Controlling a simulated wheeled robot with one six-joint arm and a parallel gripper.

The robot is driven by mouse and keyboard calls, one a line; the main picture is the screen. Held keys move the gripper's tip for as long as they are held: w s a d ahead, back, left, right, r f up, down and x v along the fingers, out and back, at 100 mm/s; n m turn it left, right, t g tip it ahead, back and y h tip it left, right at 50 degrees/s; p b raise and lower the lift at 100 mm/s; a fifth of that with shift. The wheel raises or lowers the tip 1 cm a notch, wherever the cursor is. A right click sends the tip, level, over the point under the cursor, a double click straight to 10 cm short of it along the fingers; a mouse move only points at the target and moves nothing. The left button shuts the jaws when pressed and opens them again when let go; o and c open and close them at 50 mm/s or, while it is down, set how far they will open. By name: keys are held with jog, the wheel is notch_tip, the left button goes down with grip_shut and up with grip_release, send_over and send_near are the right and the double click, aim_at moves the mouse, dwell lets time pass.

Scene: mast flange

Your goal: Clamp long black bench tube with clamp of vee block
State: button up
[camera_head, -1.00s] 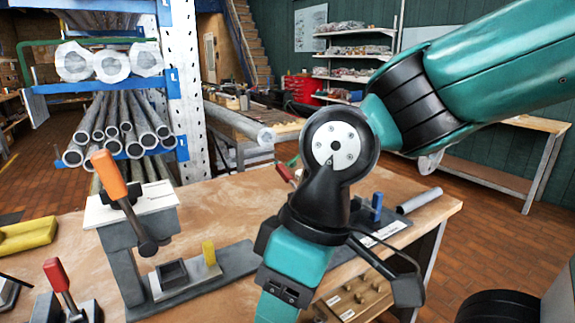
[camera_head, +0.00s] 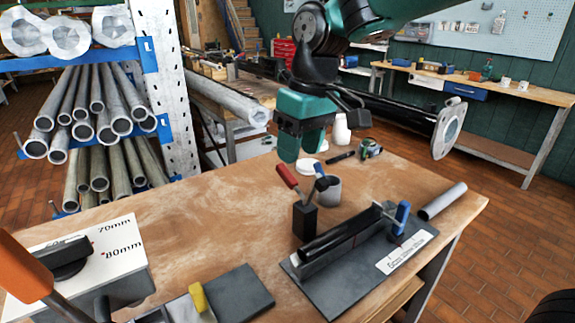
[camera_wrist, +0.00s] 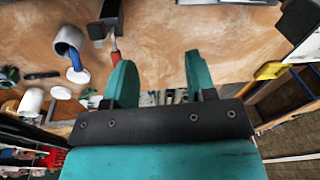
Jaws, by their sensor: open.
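A long black tube (camera_head: 342,232) lies along the grey vee block (camera_head: 330,262) on its dark base plate, on the bench. A red-handled lever clamp (camera_head: 288,176) on a black post stands at the tube's left end, its handle raised and tilted. It also shows near the top of the wrist view (camera_wrist: 115,50). A blue-handled part (camera_head: 402,213) stands at the right end; I cannot tell which is the clamp. My gripper (camera_head: 306,152) is open and empty, above and behind the red handle. In the wrist view, its teal fingers (camera_wrist: 160,78) are apart.
A grey mug (camera_head: 327,190) stands just behind the clamp post. A short grey tube (camera_head: 442,202) lies right of the block. A station with an orange handle (camera_head: 38,268) and a yellow-tabbed fixture (camera_head: 198,298) occupy the front left. The bench's left middle is clear.

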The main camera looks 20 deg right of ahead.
jog(key=m+h+p, duration=0.2)
jog(key=p, duration=0.1)
send_over(285, 171)
notch_tip(285, 171, down, 17)
jog(key=shift+d+f+p, duration=0.1)
jog(key=shift+p, duration=1.05)
grip_shut()
